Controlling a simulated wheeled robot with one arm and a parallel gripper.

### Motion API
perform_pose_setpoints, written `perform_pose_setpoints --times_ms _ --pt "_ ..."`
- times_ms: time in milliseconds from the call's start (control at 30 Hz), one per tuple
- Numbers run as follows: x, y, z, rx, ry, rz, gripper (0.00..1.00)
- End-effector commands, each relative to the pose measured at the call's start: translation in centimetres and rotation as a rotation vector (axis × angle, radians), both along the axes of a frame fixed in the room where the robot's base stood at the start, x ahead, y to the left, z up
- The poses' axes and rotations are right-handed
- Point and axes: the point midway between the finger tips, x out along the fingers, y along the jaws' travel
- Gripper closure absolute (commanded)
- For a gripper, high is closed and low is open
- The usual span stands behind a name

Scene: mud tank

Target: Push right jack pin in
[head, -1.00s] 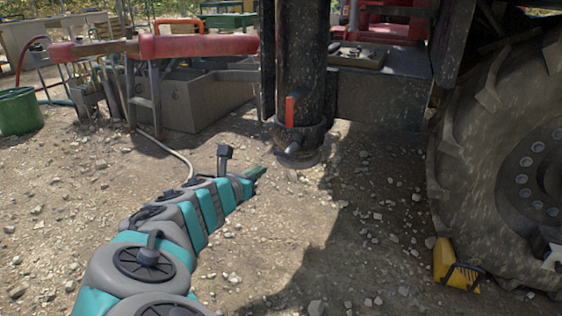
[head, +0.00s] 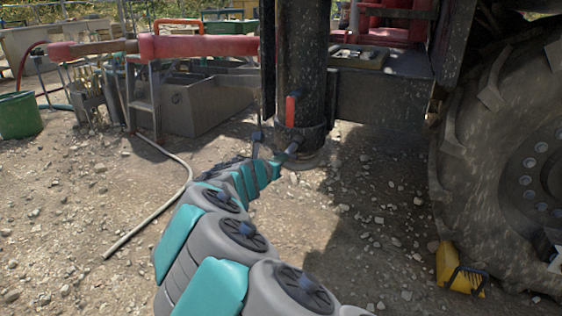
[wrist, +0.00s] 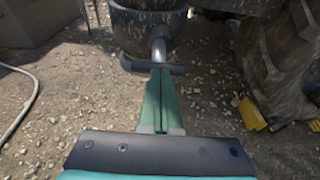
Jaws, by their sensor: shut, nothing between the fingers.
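The jack pin (head: 294,147) is a grey metal rod sticking out of the collar at the bottom of the dark jack leg (head: 302,70). In the wrist view the pin (wrist: 159,48) ends in a crossbar handle that faces me. My gripper (head: 277,163) is beside the pin's outer end in the head view. In the wrist view my gripper (wrist: 160,76) has its green fingers together and empty, with the tips at the crossbar. I cannot tell whether they touch it. The pin's inner end is hidden inside the collar.
A large tyre (head: 505,150) stands at the right with a yellow wheel chock (head: 459,270) against it. A red lever (head: 291,110) is on the jack leg above the pin. A pale hose (head: 150,212) lies on the gravel at the left. A grey tank (head: 205,105) stands behind.

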Motion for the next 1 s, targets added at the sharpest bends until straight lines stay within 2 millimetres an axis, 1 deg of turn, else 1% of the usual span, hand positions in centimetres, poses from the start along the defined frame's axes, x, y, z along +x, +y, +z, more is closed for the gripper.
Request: perform_pose_setpoints --times_ms 100,467,567,667,800,1000 --pt "0.3 -0.1 -0.1 0.000 0.000 0.000 1.00" --pt "0.5 -0.2 0.1 0.000 -0.001 0.000 1.00" --pt "1.3 -0.5 0.4 -0.002 -0.001 -0.002 1.00" --pt "2.6 -0.9 0.7 -0.003 -0.002 0.000 1.00" --pt "4.4 -1.7 0.4 -0.001 0.001 -0.002 1.00" --pt "5.7 -2.1 0.2 0.000 -0.002 0.001 1.00"
